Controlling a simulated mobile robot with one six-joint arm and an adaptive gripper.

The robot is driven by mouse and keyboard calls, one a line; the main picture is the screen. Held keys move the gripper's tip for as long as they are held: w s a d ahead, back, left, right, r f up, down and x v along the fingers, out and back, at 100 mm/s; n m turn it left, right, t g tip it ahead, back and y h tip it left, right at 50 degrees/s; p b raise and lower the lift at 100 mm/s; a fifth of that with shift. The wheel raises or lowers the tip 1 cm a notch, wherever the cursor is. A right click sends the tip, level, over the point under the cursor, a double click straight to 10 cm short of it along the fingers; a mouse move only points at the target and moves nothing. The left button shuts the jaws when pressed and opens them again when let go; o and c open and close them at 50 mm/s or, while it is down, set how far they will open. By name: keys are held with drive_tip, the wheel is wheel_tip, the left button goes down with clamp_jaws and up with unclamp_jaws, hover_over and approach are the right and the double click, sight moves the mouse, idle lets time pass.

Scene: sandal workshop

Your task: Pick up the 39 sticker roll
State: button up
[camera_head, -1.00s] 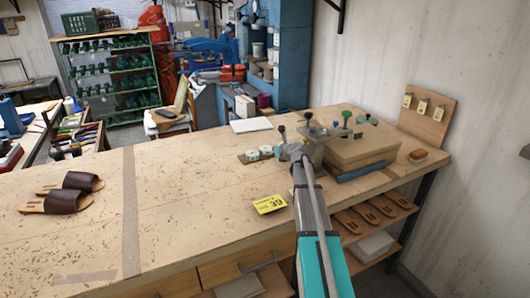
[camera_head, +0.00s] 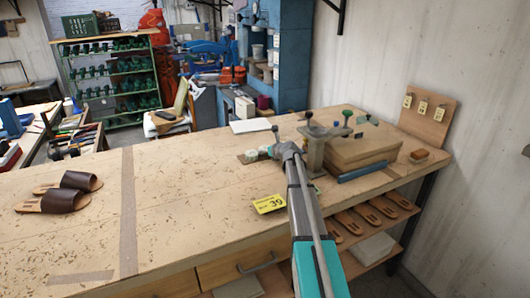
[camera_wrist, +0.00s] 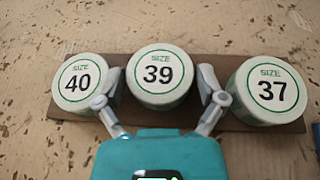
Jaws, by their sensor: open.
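The 39 sticker roll (camera_wrist: 157,76) is a round white roll with green lettering. It is the middle one of three on a brown board (camera_wrist: 220,118) in the wrist view, between the 40 roll (camera_wrist: 80,84) and the 37 roll (camera_wrist: 268,90). My gripper (camera_wrist: 162,80) is open, with one finger on each side of the 39 roll. Whether the fingers touch it I cannot tell. In the head view my gripper (camera_head: 280,150) is over the board, and the arm hides part of the rolls there.
A yellow card (camera_head: 268,204) reading 39 lies near the bench's front edge. A metal press (camera_head: 316,150) and a cardboard-coloured box (camera_head: 355,152) stand right of my arm. Brown sandals (camera_head: 70,195) lie far left. The bench between (camera_head: 185,200) is clear.

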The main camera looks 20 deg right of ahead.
drive_tip(key=c, duration=0.8)
drive_tip(key=shift+r, duration=0.2)
wheel_tip(320, 180, up, 18)
drive_tip(key=p, duration=1.8)
drive_tip(key=shift+f, duration=0.2)
